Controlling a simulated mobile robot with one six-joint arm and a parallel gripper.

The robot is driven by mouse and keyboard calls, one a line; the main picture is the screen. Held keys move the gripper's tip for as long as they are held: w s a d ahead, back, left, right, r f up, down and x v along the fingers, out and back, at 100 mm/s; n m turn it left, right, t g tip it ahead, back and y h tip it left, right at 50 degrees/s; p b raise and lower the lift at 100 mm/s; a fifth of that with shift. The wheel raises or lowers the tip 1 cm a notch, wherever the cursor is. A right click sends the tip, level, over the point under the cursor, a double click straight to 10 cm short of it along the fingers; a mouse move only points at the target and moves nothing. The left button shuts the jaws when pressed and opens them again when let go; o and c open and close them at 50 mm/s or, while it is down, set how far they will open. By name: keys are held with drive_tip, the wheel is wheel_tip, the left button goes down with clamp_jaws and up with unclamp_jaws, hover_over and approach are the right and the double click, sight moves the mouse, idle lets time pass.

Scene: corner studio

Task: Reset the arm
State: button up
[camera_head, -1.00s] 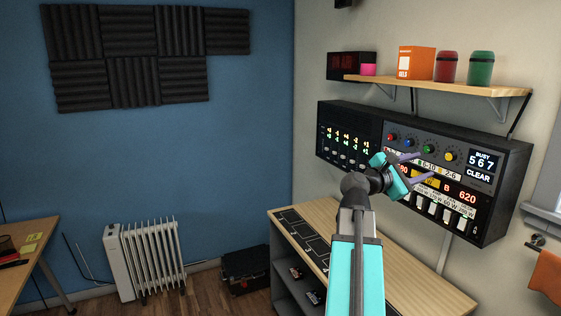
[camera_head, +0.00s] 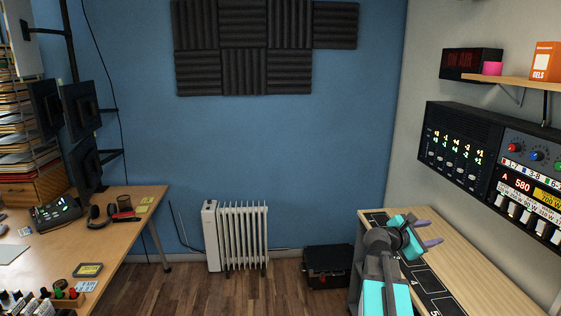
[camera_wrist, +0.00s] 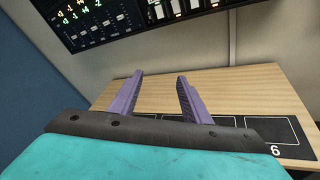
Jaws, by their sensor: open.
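My arm, teal and dark grey, reaches in from the lower right of the head view. My gripper (camera_head: 431,232) has two purple fingers, spread apart with nothing between them. It is over the wooden counter (camera_head: 468,262), which has black numbered squares along it. In the wrist view the gripper (camera_wrist: 158,92) also shows open and empty, with the counter (camera_wrist: 235,85) beyond and below the fingers. The control panel (camera_head: 468,150) on the right wall is beyond the gripper and apart from it.
A shelf (camera_head: 520,82) with an orange box (camera_head: 546,63) is above the panel. A black case (camera_head: 328,266) and a white radiator (camera_head: 242,237) stand by the blue wall. A desk (camera_head: 130,215) with monitors and small items is at left. The wooden floor between is clear.

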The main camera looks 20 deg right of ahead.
drive_tip(key=w+a+f+n+t+y, duration=0.1)
drive_tip(key=w+a+f+y, duration=0.15)
drive_tip(key=a+f, duration=0.7)
drive_tip(key=w+a+f+n+y, duration=0.1)
drive_tip(key=w+a+f+y, duration=0.3)
drive_tip(key=f, duration=1)
drive_tip(key=s+a+f+m+g+b, duration=0.1)
drive_tip(key=s+a+f, duration=0.2)
drive_tip(key=a+f, duration=0.45)
drive_tip(key=s+a+f, duration=0.2)
drive_tip(key=a+f, duration=0.5)
drive_tip(key=f, duration=0.2)
drive_tip(key=s+a+f+m+g+y, duration=0.3)
drive_tip(key=s+a+f+g+y, duration=0.1)
drive_tip(key=s+a+f, duration=1.1)
drive_tip(key=s+a+f+m+g+y+b, duration=0.1)
drive_tip(key=s+a+f+m+g+y, duration=0.2)
drive_tip(key=s+a+m, duration=0.8)
drive_tip(key=shift+s+a+f+m+y, duration=0.3)
drive_tip(key=shift+s+a+f+y, duration=0.3)
drive_tip(key=shift+y, duration=0.35)
drive_tip(key=shift+w+d, duration=0.1)
drive_tip(key=shift+d, duration=0.05)
